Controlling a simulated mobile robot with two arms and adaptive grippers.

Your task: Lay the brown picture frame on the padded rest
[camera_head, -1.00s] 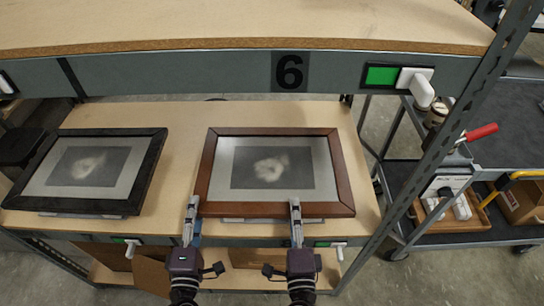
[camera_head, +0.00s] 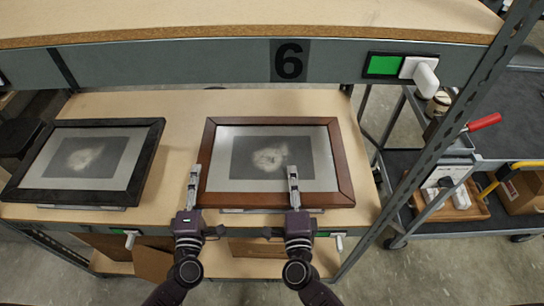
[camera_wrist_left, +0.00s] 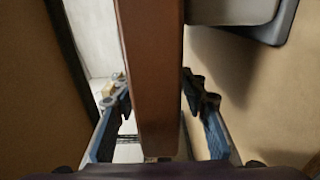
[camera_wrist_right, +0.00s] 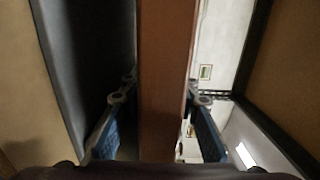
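The brown picture frame (camera_head: 344,170), with a grey picture behind glass, is on the shelf board at the middle. A pale support strip (camera_head: 265,210) shows under its near edge. My left gripper (camera_head: 193,177) is at the frame's left side; in the left wrist view the brown edge (camera_wrist_left: 150,75) stands between its open fingers. My right gripper (camera_head: 293,180) overlaps the lower right part of the frame; in the right wrist view the edge (camera_wrist_right: 165,80) lies between its open fingers, with a gap on the left. I cannot make out a padded rest for certain.
A black picture frame (camera_head: 150,155) lies to the left on the same board (camera_head: 130,103). A higher shelf (camera_head: 190,58) marked 6 hangs over the back. A steel post (camera_head: 440,150) stands at the right. Beyond it is a cart with a dark top (camera_head: 515,120).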

